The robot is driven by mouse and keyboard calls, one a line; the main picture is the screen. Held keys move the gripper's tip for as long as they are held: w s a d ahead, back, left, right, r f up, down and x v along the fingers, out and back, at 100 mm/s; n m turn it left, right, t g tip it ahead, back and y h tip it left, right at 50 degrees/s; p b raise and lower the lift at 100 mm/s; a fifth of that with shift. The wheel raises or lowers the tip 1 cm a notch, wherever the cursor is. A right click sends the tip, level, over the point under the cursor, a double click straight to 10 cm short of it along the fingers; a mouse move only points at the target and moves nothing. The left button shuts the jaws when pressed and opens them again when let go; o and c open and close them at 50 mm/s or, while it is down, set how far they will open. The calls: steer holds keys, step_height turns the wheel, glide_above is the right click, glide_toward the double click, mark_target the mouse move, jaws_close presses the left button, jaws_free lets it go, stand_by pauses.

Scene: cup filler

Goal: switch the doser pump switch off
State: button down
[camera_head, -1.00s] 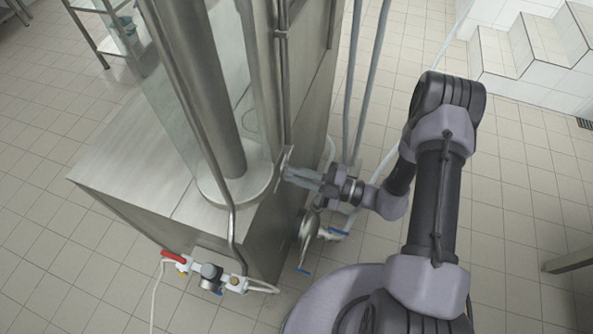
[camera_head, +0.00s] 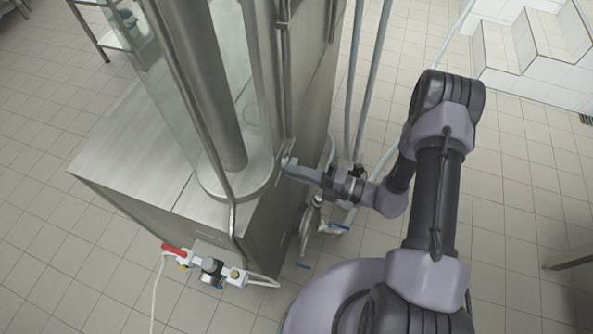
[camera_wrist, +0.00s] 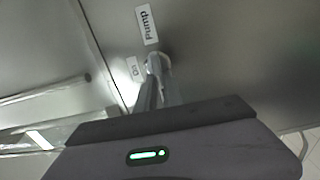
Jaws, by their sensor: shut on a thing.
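The pump switch (camera_wrist: 159,60) sits on the steel side panel, just below a label reading "Pump" (camera_wrist: 147,25) in the wrist view. A smaller label, apparently "On" (camera_wrist: 133,68), is beside it. My gripper (camera_wrist: 160,75) has its fingers at the switch and is shut on it; the fingers hide most of the knob, so its exact position is unclear. In the head view my gripper (camera_head: 287,168) reaches left to the side of the steel machine (camera_head: 135,150), close beside the clear cylinder's base.
A valve assembly with a red handle (camera_head: 177,250) is at the machine's lower front. Thin vertical pipes (camera_head: 372,80) rise behind my wrist. White tiled steps (camera_head: 520,50) stand at the upper right. Tiled floor (camera_head: 510,210) is open on the right.

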stand_by(0.3)
steer(key=c, duration=1.5)
jaws_free()
steer(key=shift+d, duration=0.1)
steer(key=p+v, duration=0.2)
steer(key=v, duration=1.5)
steer(key=shift+s+d+p, duration=0.1)
steer(key=shift+p, duration=0.3)
